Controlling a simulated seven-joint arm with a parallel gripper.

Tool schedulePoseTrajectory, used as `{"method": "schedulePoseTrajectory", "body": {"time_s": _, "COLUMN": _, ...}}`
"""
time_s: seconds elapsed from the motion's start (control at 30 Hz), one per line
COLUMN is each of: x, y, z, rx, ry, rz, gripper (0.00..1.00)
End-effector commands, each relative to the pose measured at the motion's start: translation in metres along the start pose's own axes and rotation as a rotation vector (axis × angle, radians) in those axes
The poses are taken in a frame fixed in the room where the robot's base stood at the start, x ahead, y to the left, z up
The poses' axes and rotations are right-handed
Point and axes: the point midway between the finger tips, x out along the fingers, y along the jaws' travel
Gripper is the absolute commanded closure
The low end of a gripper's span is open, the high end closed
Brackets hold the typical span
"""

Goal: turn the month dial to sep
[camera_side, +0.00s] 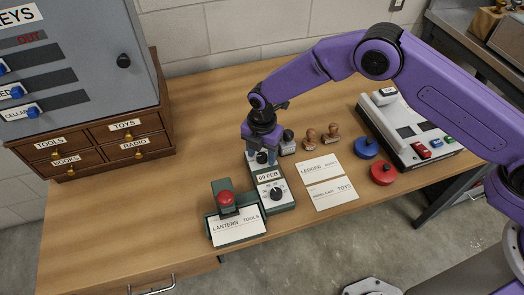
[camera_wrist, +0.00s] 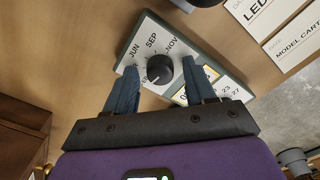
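The date device is a green-edged box with white dial plates; its window reads "09 FEB" (camera_side: 268,176) in the side view. The month dial (camera_wrist: 160,69) is a round black knob in the wrist view, ringed by month labels. JUN, SEP and NOV can be read; other labels are partly hidden. My gripper (camera_wrist: 160,65) is open, one finger on each side of the knob, with visible gaps. In the side view my gripper (camera_side: 260,153) points down at the device's far end, over the month dial. The lower day dial (camera_side: 276,193) stands clear of it.
A green holder with a red knob (camera_side: 226,197) and LANTERN TOOLS card stands left of the device. Cards (camera_side: 319,169), wooden stamps (camera_side: 311,138), a dark stamp (camera_side: 288,138), and blue (camera_side: 365,149) and red (camera_side: 383,174) round pieces lie right. Bare table lies left.

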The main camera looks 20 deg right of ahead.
Motion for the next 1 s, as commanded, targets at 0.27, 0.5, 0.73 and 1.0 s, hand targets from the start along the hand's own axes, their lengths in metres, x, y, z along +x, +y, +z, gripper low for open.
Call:
{"method": "schedulePoseTrajectory", "body": {"time_s": 0.27, "x": -0.0002, "y": -0.0001, "z": -0.0001, "rx": 0.001, "ry": 0.0, "rz": 0.0, "gripper": 0.99}}
{"method": "schedulePoseTrajectory", "body": {"time_s": 0.5, "x": -0.0003, "y": -0.0001, "z": -0.0002, "rx": 0.039, "ry": 0.0, "rz": -0.001, "gripper": 0.99}}
{"method": "schedulePoseTrajectory", "body": {"time_s": 0.73, "x": -0.0004, "y": 0.0, "z": -0.0004, "rx": 0.168, "ry": 0.0, "rz": -0.001, "gripper": 0.99}}
{"method": "schedulePoseTrajectory", "body": {"time_s": 1.0, "x": -0.0005, "y": 0.0001, "z": -0.0008, "rx": 0.412, "ry": 0.0, "rz": -0.001, "gripper": 0.99}}
